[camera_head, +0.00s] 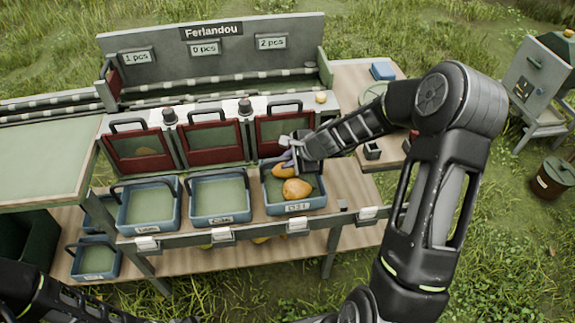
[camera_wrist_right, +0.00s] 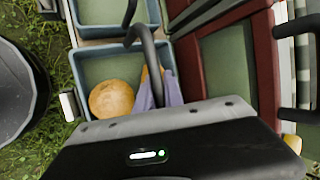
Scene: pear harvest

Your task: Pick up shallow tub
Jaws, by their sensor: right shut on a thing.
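A shallow blue tub (camera_head: 294,210) stands at the right end of the row on the wooden bench, with two yellow-orange pears (camera_head: 297,189) in it. In the right wrist view the same tub (camera_wrist_right: 84,75) shows with one round pear (camera_wrist_right: 111,99) and part of the other beside the fingers. My right gripper (camera_head: 289,160) is over the tub's back part, its purple fingers (camera_wrist_right: 166,92) shut on the tub's dark curved handle (camera_wrist_right: 148,50). The exact grip is partly hidden by the gripper body. My left arm shows at the lower left, its gripper outside the view.
Two empty blue tubs (camera_head: 221,219) (camera_head: 149,228) stand to the left, and a smaller one (camera_head: 97,275) lower down. Red-framed gates (camera_head: 208,141) stand close behind the tubs. A sign board (camera_head: 210,32) rises at the back. Grass (camera_head: 500,235) lies open to the right.

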